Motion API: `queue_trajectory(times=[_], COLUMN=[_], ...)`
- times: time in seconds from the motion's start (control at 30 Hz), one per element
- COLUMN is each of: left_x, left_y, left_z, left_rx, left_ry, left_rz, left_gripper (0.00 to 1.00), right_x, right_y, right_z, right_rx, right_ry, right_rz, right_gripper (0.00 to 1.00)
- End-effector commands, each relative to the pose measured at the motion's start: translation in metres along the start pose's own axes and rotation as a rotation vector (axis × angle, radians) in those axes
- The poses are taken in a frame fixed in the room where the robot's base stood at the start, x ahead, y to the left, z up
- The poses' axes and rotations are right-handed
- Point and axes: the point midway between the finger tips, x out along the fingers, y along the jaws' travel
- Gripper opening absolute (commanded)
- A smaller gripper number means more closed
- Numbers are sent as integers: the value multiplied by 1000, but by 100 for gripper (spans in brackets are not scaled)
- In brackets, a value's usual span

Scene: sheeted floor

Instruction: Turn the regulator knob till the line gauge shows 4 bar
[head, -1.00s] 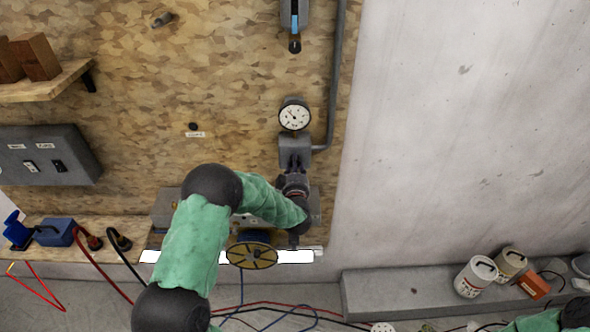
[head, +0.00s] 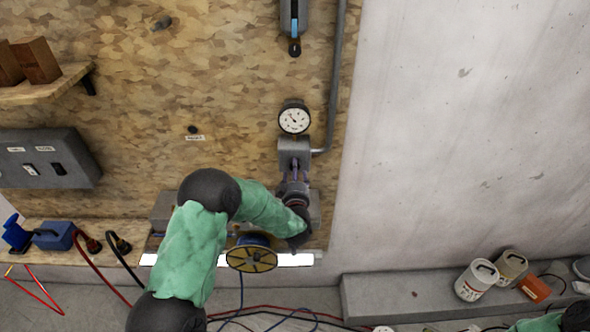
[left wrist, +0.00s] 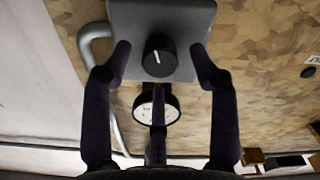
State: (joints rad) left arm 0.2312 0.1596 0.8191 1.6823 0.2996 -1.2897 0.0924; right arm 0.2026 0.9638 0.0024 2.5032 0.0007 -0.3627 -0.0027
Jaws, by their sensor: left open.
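The regulator knob (left wrist: 158,57) is black with a white pointer line and sits on a grey regulator block (left wrist: 190,70); the block also shows in the head view (head: 294,152). My left gripper (left wrist: 162,62) is open, its dark fingers on either side of the knob with gaps visible; another finger is in the middle below the knob. In the head view the left gripper (head: 295,170) is just below the block, and the knob is hidden there. The white round line gauge (head: 294,119) is above the block; its needle points to the upper left, its numbers too small to read.
A grey pipe (head: 335,90) runs up the board beside the gauge. A blue-handled device (head: 295,25) hangs above. A grey switch box (head: 45,158) is at left. Cans (head: 477,280) stand on a ledge at right.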

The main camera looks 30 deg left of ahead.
Motion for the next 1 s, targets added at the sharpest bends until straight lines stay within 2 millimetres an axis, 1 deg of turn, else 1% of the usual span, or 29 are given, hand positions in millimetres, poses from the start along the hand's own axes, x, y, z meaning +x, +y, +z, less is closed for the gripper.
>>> queue_trajectory(times=[0.1,0.3,0.5,0.7,1.0], left_x=[-25,-64,-90,-99,-99], left_y=[1,1,1,0,0], left_z=[0,1,1,1,1], left_rx=[0,0,1,1,1], left_ry=[-3,-3,-2,-2,-2], left_rz=[2,3,2,1,1], left_gripper=[60,60,60,60,60], right_x=[0,0,0,0,0], right_y=[0,0,0,0,0], right_z=[0,0,0,0,0], right_rx=[0,0,0,0,0], right_ry=[0,0,0,0,0], right_rz=[0,0,0,0,0], right_gripper=[60,60,60,60,60])
